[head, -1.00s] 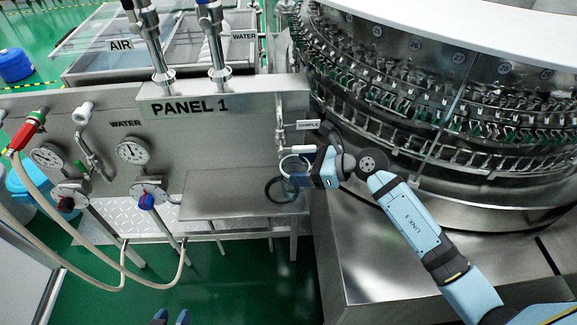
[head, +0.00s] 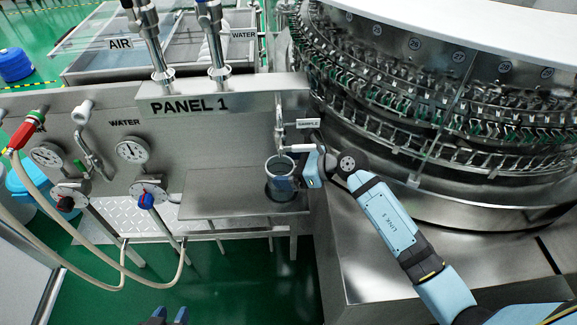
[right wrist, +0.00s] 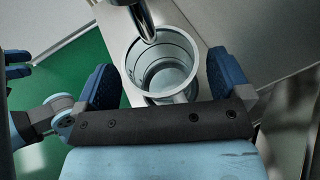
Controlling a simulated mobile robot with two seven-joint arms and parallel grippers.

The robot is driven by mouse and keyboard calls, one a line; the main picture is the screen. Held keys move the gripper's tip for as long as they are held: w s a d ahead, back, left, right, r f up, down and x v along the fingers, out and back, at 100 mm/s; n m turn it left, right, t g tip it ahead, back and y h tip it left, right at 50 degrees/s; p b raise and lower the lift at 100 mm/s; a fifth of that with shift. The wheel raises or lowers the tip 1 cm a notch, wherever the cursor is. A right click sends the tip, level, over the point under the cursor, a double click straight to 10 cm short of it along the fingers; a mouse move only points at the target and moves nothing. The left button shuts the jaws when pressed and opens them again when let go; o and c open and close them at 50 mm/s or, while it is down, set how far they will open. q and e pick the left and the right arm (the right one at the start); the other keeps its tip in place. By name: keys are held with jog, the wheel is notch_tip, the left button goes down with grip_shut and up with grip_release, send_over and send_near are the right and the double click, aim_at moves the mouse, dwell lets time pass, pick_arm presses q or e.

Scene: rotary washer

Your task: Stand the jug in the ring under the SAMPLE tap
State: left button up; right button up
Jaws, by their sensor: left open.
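The jug (head: 280,184), a grey, open-topped cylinder, is upright under the SAMPLE tap (head: 280,125). Its lower end is at the dark ring on the shelf and hides most of it; I cannot tell whether it rests fully. My left gripper (head: 168,316) is open and empty at the bottom edge, far from the jug.
The steel shelf (head: 215,195) is bare left of the jug. PANEL 1 (head: 190,106) rises behind it with gauges, valves and hoses (head: 70,262). The large round washer (head: 430,120) stands close on the right, above a steel base (head: 370,265).

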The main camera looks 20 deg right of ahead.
jog(key=shift+r, duration=0.2)
jog(key=shift+s+d, duration=0.15)
jog(key=shift+d, duration=0.15)
jog(key=v, duration=1.1)
jog(key=s+a+r+m+t+y, duration=0.2)
jog(key=s+a+m+t+y, duration=0.3)
jog(key=m, duration=0.7)
jog(key=s+f+m+g+h, duration=0.1)
jog(key=s+f+m+h, duration=0.5)
jog(key=m, duration=1)
jog(key=s+f+m+g+h, duration=0.1)
jog(key=s+f+m+h, duration=0.5)
jog(key=f+m, duration=0.6)
jog(key=s+m, duration=0.2)
jog(key=m, duration=0.2)
jog(key=shift+m+h, duration=0.3)
jog(key=shift+h, duration=0.1)
